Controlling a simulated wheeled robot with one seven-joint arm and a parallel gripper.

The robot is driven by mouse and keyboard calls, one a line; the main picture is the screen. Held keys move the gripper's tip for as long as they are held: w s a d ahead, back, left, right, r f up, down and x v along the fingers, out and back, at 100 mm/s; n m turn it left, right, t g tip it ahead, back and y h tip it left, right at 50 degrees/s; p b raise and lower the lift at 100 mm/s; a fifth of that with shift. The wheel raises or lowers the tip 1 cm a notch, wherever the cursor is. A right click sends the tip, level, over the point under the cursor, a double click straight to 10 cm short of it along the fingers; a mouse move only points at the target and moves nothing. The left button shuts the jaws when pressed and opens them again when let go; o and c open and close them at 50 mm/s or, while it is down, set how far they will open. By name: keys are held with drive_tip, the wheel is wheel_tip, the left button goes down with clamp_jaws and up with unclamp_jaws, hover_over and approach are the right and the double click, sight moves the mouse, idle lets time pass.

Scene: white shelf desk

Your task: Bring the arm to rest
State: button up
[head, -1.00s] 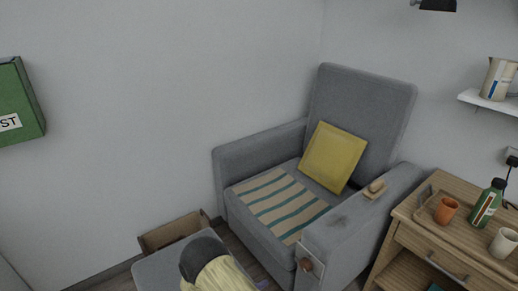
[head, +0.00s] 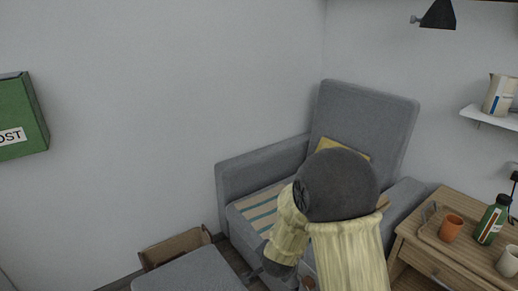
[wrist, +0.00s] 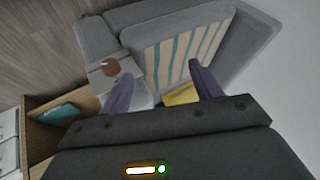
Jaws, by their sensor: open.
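My gripper (wrist: 162,92) shows in the wrist view with its two dark purple fingers spread apart. It is open and nothing is between the fingers. Beyond the fingers lie the grey armchair (wrist: 130,20) and its striped cloth (wrist: 185,50). In the head view my arm, with pale yellow links and a dark grey joint, stands in front of the armchair (head: 365,105). It hides most of the yellow cushion (head: 345,145) and part of the striped cloth (head: 262,208). The gripper cannot be made out in the head view.
A wooden side table (head: 415,243) at the right bears an orange cup (head: 451,228), a green bottle (head: 490,222) and a white cup (head: 508,262). An open box (head: 175,249) stands left of the armchair, behind a grey footstool (head: 195,272). A green box (head: 20,115) hangs on the wall.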

drive_tip(key=s+d+r+n+g, duration=0.2)
drive_tip(key=s+d+r+n, duration=0.15)
drive_tip(key=s, duration=0.25)
drive_tip(key=s+d+r+n+g+p, duration=0.1)
drive_tip(key=s+d+r+n, duration=0.25)
drive_tip(key=s, duration=0.25)
drive_tip(key=s+d+r+n+g, duration=0.2)
drive_tip(key=s+d, duration=0.2)
drive_tip(key=s, duration=0.2)
drive_tip(key=w+p+v, duration=0.3)
drive_tip(key=p+v, duration=1.2)
drive_tip(key=p, duration=0.1)
drive_tip(key=w+r+p+v, duration=0.1)
drive_tip(key=w+p+v, duration=0.3)
drive_tip(key=p+v, duration=1.1)
drive_tip(key=shift+r+p, duration=0.45)
drive_tip(key=shift+r, duration=0.2)
